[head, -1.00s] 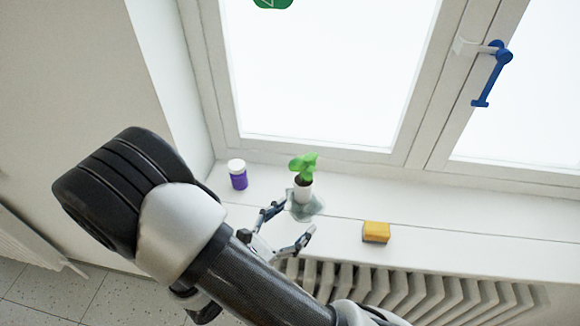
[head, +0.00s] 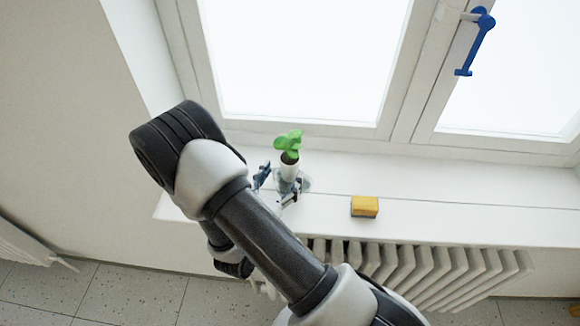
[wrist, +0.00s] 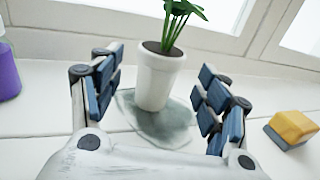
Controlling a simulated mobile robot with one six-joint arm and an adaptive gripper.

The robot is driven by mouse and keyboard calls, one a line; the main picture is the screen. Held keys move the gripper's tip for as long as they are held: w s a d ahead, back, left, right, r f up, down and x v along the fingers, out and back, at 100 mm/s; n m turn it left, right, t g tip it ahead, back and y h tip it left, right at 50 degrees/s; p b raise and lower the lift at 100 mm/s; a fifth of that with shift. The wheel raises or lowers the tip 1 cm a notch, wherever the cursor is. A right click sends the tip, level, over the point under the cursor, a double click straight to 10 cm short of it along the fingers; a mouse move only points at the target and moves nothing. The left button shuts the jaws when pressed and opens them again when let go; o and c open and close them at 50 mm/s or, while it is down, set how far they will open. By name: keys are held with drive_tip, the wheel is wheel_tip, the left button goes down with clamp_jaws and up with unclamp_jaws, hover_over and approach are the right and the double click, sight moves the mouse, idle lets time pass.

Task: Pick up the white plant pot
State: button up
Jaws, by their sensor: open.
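The white plant pot (wrist: 158,80) holds dark soil and a green leafy plant and stands upright on the window sill, on or in front of a grey-green cloth-like patch (wrist: 160,127). In the head view the pot (head: 289,171) is partly hidden by my gripper. My gripper (wrist: 160,92) is open, with one blue-padded finger on each side of the pot. Gaps show between both fingers and the pot in the wrist view.
A yellow sponge-like block (head: 364,206) with a grey base lies on the sill to the right. A purple bottle (wrist: 6,70) stands at the left. The window frame rises behind the pot, and a radiator (head: 420,262) is below the sill.

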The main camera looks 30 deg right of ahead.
sight(286, 170)
drive_tip(key=b+x, duration=0.1)
drive_tip(key=x, duration=0.4)
drive_tip(key=shift+w+d+f, duration=0.1)
drive_tip(key=shift+w+d, duration=0.15)
drive_tip(key=shift+d, duration=0.05)
drive_tip(key=shift+c, duration=0.5)
drive_tip(key=c, duration=1.2)
